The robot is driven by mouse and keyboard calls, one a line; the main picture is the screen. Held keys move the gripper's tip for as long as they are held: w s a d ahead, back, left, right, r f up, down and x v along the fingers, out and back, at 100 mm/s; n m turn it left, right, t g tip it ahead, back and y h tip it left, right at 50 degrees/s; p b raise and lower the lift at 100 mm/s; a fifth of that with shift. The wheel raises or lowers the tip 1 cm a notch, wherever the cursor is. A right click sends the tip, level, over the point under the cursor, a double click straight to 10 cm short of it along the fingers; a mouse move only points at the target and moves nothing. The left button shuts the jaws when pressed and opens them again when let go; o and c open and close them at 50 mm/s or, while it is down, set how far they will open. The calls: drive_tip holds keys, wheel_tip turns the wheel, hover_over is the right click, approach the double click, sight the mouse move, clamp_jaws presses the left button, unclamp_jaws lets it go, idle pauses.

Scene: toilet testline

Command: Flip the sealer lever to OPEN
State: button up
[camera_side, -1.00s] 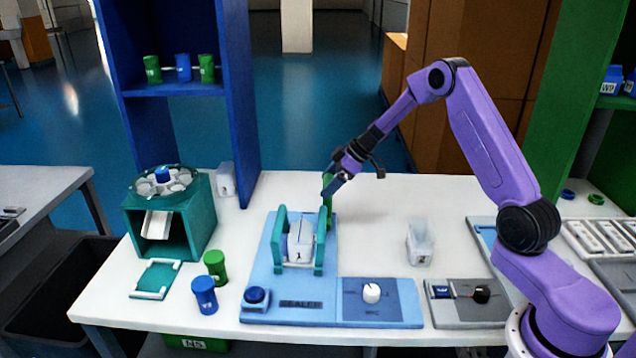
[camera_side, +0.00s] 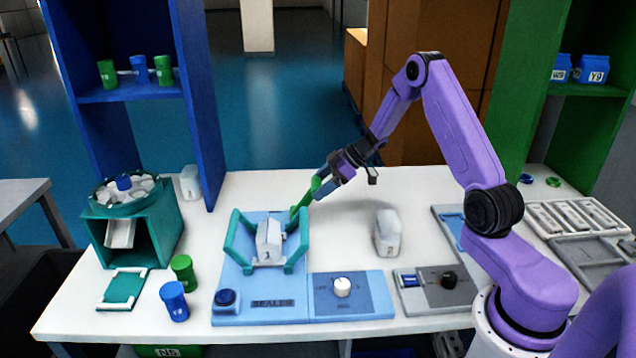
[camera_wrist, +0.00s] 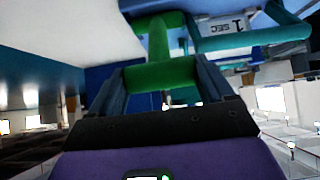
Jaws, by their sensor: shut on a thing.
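The green sealer lever (camera_side: 303,203) slants up and to the right from behind the right jaw. My gripper (camera_side: 318,187) is shut on the lever's upper end. In the wrist view the lever's green bar (camera_wrist: 160,74) lies across between the two fingers. No OPEN marking is readable.
A whitish container (camera_side: 387,233) stands to the right. Green (camera_side: 184,272) and blue (camera_side: 174,300) cans stand left. The table behind the container is clear.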

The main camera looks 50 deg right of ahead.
drive_tip(key=shift+s+a+f, duration=0.15)
drive_tip(key=shift+a+f, duration=0.1)
drive_tip(key=shift+f, duration=0.3)
drive_tip(key=o, duration=1.4)
drive_tip(key=shift+f, duration=0.1)
drive_tip(key=shift+d, duration=0.1)
drive_tip(key=shift+r, duration=0.2)
drive_tip(key=v, duration=1.7)
drive_tip(key=shift+r, duration=0.15)
